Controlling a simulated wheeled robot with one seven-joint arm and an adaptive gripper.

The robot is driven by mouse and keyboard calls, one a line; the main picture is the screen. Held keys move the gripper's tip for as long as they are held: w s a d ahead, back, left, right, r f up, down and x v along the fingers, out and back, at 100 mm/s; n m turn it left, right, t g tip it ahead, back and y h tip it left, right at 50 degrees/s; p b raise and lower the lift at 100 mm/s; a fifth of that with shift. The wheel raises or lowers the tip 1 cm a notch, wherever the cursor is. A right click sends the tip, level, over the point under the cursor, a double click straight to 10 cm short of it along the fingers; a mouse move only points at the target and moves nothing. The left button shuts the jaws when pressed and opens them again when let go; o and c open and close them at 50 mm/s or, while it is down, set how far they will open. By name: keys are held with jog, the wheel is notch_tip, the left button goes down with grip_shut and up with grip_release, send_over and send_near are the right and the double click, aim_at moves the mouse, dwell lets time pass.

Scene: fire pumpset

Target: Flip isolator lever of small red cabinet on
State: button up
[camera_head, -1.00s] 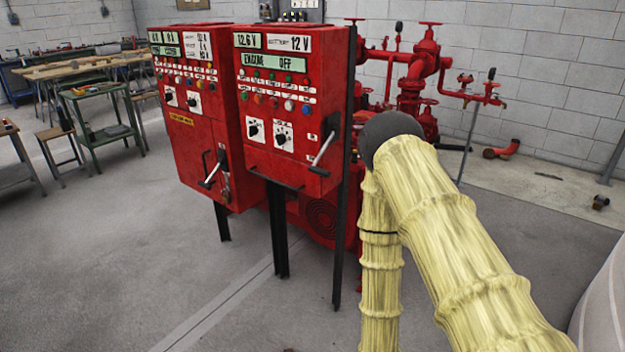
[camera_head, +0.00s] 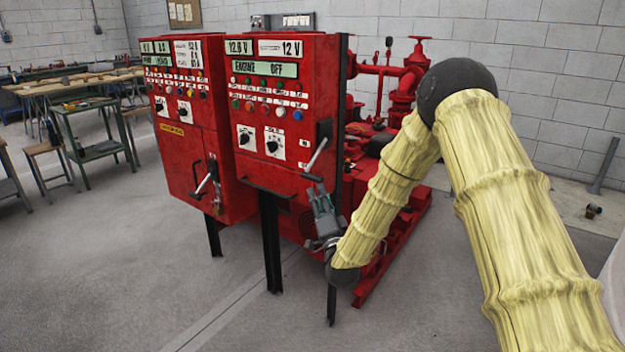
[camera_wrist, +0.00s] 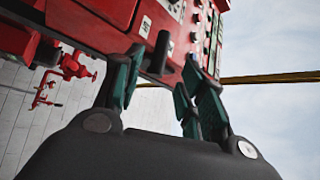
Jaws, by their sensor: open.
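The small red cabinet (camera_head: 270,165) is the right, shorter one of two, and its display reads "ENGINE OFF". Its isolator lever (camera_head: 317,154) is at the lower right of the front, a grey bar slanting down and left from a dark mount. My gripper (camera_head: 318,190) is just below the lever's lower end, pointing up at it. In the wrist view my gripper (camera_wrist: 162,68) is open, and a dark handle end (camera_wrist: 158,52), apparently the lever's, shows between the two fingers. I cannot tell whether they touch it.
A larger red cabinet (camera_head: 185,150) with its own lever (camera_head: 204,184) stands close on the left. Black legs (camera_head: 270,240) support the small cabinet. Red pump pipes (camera_head: 405,85) are behind it. The floor in front (camera_head: 120,260) is clear.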

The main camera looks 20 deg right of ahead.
aim_at(313, 175)
jog(key=p+x, duration=0.1)
jog(key=x, duration=0.7)
jog(key=shift+s, duration=0.1)
grip_shut()
jog(key=shift+a, duration=0.2)
jog(key=shift+d+r, duration=0.1)
